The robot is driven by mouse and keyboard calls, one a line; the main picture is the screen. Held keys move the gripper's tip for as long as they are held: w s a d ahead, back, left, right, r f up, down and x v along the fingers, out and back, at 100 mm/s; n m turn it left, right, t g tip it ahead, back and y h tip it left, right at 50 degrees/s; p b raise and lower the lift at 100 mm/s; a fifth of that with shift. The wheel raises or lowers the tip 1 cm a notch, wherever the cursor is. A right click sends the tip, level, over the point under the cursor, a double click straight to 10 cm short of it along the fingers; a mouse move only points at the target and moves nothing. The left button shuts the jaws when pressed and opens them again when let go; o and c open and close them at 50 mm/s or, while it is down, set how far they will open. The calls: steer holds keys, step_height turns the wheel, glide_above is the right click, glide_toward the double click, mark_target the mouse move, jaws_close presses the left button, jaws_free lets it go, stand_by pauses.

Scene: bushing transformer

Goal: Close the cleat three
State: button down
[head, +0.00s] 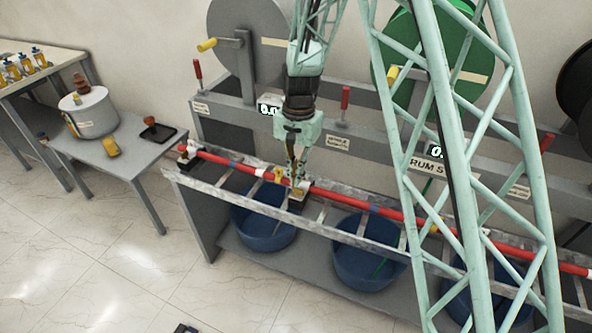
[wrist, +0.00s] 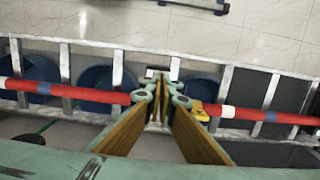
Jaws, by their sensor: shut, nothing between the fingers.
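A long red pole (head: 350,202) lies along the metal rack and also crosses the wrist view (wrist: 105,96). My gripper (head: 298,180) points down at the pole, with its fingertips together in the wrist view (wrist: 160,78). A small pale block, likely a cleat (head: 300,190), is at the pole under the fingertips, largely hidden by them. A yellow part (head: 278,175) is on the pole just left of my gripper; in the wrist view it shows right of the fingers (wrist: 200,112). Another yellow part (head: 434,228) is farther right. No cleat number is readable, and I cannot tell whether the cleat is closed.
Blue tubs (head: 264,228) stand under the rack. Behind it are a grey drum (head: 245,45) and a green drum (head: 440,50), with red levers (head: 345,100). A side table (head: 140,165) with a white pot (head: 90,115) stands left. The floor (head: 130,265) in front is mostly clear.

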glide_above(295, 203)
steer(key=w, duration=0.1)
steer(key=shift+w+f, duration=0.1)
steer(key=shift+f, duration=2.75)
steer(key=shift+f+b, duration=0.65)
steer(key=shift+f, duration=0.15)
steer(key=shift+s+f, duration=0.3)
steer(key=shift+s, duration=0.15)
step_height(295, 203, up, 15)
steer(key=p, duration=0.2)
steer(key=shift+w+f+p, duration=0.15)
steer(key=shift+w+p, duration=0.05)
steer(key=shift+p, duration=0.1)
